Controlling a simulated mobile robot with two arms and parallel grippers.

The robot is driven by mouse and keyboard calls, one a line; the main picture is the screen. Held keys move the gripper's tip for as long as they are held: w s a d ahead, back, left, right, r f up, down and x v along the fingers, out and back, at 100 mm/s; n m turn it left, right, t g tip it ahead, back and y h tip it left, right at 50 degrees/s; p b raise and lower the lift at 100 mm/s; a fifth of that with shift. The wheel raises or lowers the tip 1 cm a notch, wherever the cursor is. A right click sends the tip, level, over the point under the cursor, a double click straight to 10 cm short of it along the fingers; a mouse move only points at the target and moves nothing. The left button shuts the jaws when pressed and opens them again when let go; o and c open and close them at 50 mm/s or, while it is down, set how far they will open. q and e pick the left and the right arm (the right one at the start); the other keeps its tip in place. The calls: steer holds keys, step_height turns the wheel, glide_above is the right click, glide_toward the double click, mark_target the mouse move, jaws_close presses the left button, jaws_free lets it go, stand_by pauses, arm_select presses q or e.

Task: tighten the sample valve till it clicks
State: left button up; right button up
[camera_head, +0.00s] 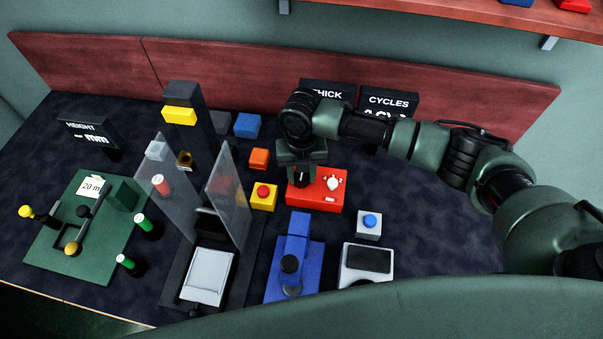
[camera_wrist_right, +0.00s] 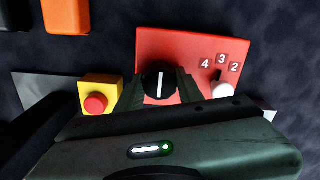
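A red box (camera_head: 325,203) sits on the dark table in the middle of the head view. It carries a round black knob (camera_wrist_right: 160,82) with a white pointer line that points nearly straight up and down in the right wrist view. I read no valve label on it. A small white selector (camera_head: 333,183) with numbers around it is on the same box, right of the knob. My right gripper (camera_wrist_right: 160,88) is over the box from above, one finger on each side of the black knob and close against it. In the head view the gripper mostly hides the knob. My left gripper is not in view.
A yellow box with a red button (camera_head: 263,191) stands just left of the red box. A blue device (camera_head: 295,265) and a white box with a blue button (camera_head: 369,222) are nearer. Clear panels (camera_head: 228,200) stand left. A CYCLES display (camera_head: 389,102) is behind my arm.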

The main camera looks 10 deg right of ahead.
jaws_close()
steer(key=shift+r+m+p, duration=0.15)
steer(key=shift+m+p, duration=0.55)
steer(key=shift+p, duration=0.2)
steer(key=m+p, duration=0.2)
steer(key=shift+m, duration=0.3)
steer(key=m+p, duration=0.2)
steer(key=m, duration=0.1)
steer(key=shift+p, duration=0.4)
steer(key=m+p, duration=0.2)
steer(key=m, duration=0.2)
steer(key=shift+m, duration=0.3)
steer(key=shift+p, duration=0.3)
